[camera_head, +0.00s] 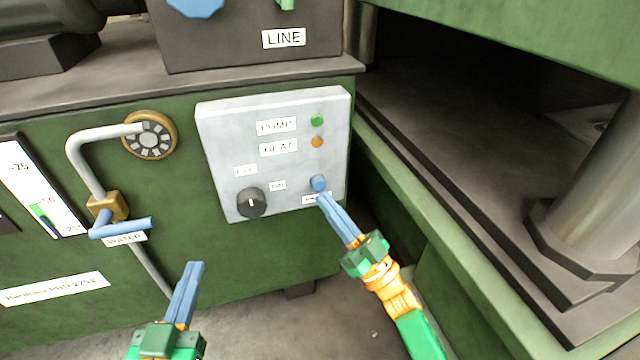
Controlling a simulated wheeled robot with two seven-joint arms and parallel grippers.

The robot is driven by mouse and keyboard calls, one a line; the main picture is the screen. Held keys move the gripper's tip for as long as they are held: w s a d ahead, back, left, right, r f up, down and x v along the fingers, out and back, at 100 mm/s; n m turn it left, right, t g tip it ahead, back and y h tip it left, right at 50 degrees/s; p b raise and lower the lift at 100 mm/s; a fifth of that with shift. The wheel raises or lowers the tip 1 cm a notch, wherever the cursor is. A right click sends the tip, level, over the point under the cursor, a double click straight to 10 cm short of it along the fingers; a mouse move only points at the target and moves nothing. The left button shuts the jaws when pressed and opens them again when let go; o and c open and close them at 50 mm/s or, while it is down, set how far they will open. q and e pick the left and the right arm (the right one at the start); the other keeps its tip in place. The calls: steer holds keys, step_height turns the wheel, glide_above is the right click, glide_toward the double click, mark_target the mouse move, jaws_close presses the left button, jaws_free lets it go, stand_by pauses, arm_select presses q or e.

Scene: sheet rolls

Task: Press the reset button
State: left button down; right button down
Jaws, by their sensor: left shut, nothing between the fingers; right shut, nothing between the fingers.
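A blue round button (319,182) sits at the lower right of the light grey control panel (222,130). A small label below it is partly hidden by my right gripper, so I cannot read it. My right gripper (322,198) is shut and empty, with its blue fingertips right at the lower edge of the button; I cannot tell whether they touch it. My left gripper (195,265) is shut and empty, in front of the green machine at the lower left, away from the panel.
The panel also carries a black knob (251,203), a green lamp (317,120) and an orange lamp (317,142). A grey pipe (80,165) with a blue-handled water valve (122,228) stands out at the left. A dark recess with a thick column (592,190) lies at the right.

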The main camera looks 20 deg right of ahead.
steer(key=s+p, duration=0.2)
steer(key=s, duration=0.2)
steer(key=shift+s+d, duration=0.1)
steer(key=shift+s, duration=0.25)
